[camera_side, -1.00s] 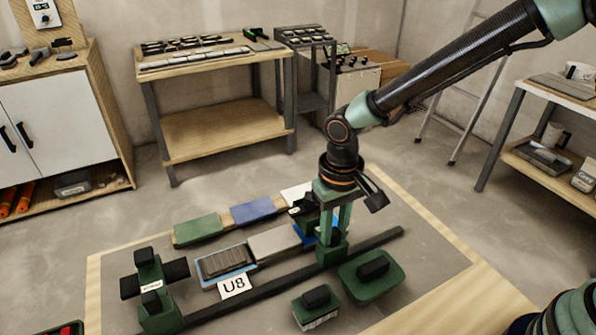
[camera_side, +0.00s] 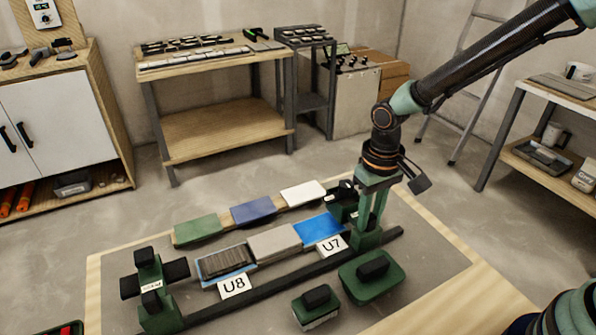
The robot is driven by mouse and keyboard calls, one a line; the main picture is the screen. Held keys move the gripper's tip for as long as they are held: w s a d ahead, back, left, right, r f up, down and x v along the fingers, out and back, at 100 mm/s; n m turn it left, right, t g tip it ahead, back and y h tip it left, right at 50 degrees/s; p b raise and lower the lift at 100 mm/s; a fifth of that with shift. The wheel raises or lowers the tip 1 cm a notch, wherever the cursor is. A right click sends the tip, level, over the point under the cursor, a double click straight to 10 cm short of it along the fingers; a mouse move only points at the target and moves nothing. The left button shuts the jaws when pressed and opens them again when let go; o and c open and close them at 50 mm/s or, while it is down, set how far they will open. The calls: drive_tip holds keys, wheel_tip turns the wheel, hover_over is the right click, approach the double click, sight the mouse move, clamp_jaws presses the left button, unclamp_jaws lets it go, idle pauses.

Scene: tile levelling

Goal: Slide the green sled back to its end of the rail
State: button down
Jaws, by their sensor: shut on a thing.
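The green sled (camera_side: 367,240) sits on the dark rail (camera_side: 290,271), close to the rail's right end. My gripper (camera_side: 370,226) is shut on the sled from above, and its fingers hide part of it. A blue tile (camera_side: 318,228), a grey tile (camera_side: 274,243) and a dark ribbed tile (camera_side: 226,261) lie in a row behind the rail. The blue tile is left of the sled, with the label U7 (camera_side: 332,244) in front of it. The label U8 (camera_side: 234,287) stands by the ribbed tile.
A green fixture with dark knobs (camera_side: 150,283) stands at the rail's left end. Green blocks with black handles (camera_side: 372,283) (camera_side: 316,306) lie in front of the rail. Green, dark blue and white tiles (camera_side: 253,210) lie at the back. A short stretch of rail is free to the right.

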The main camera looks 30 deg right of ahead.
drive_tip(key=shift+w+d, duration=0.1)
drive_tip(key=shift+d, duration=2.4)
drive_tip(key=c, duration=0.7)
unclamp_jaws()
drive_tip(key=shift+r, duration=0.1)
drive_tip(key=shift+r, duration=3.4)
